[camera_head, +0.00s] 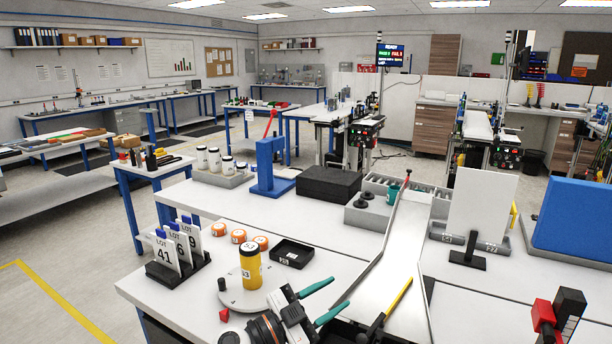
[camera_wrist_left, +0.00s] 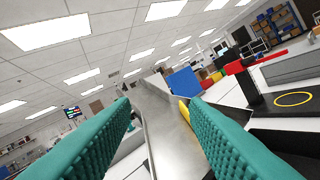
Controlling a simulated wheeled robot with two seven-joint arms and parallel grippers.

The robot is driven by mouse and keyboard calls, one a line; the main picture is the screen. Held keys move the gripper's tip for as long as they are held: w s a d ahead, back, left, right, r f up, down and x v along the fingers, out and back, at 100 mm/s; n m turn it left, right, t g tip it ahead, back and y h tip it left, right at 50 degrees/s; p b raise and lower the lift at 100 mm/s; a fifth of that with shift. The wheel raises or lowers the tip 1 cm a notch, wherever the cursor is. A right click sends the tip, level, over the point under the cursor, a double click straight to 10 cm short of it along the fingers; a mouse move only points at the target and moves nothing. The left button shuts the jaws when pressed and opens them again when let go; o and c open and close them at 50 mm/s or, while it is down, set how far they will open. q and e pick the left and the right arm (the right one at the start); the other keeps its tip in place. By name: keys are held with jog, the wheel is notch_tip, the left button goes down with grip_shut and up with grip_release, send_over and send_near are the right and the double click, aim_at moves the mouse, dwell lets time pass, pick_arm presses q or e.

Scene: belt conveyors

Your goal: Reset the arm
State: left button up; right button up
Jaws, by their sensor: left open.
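My left gripper (camera_head: 325,300) is at the bottom middle of the head view, its two teal fingers spread apart with nothing between them. In the left wrist view the ribbed fingers (camera_wrist_left: 165,130) stand wide apart and point up toward the ceiling and far room. The gripper is just left of the pale metal chute (camera_head: 388,268), which shows between the fingers in the wrist view (camera_wrist_left: 165,125). My right gripper is not in view.
A yellow bottle (camera_head: 251,266) stands on a round plate left of the gripper. A red-and-black device (camera_head: 558,317) is at right.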

pick_arm(q)
jog(key=s+a+f+n+t+y, duration=0.3)
jog(key=a+f+n+y, duration=0.3)
jog(key=a+n+y, duration=0.35)
jog(key=s+a+f+n+t+y, duration=0.35)
jog(key=a+f+n+y, duration=0.25)
jog(key=a+n+y, duration=0.3)
jog(key=s+a+f+m+g, duration=0.15)
jog(key=s+f+g, duration=0.25)
jog(key=s, duration=0.5)
jog(key=s+a+f+g+h, duration=0.1)
jog(key=s+a+f+g, duration=0.2)
jog(key=s+g, duration=0.35)
jog(key=s+a+f+m+g, duration=0.15)
jog(key=s+f, duration=0.25)
jog(key=s, duration=0.7)
notch_tip(320, 180, down, 26)
jog(key=g, duration=0.2)
jog(key=s+a+f+g, duration=0.1)
jog(key=s+a+f, duration=0.2)
jog(key=s+f, duration=1.3)
jog(key=shift+s, duration=0.5)
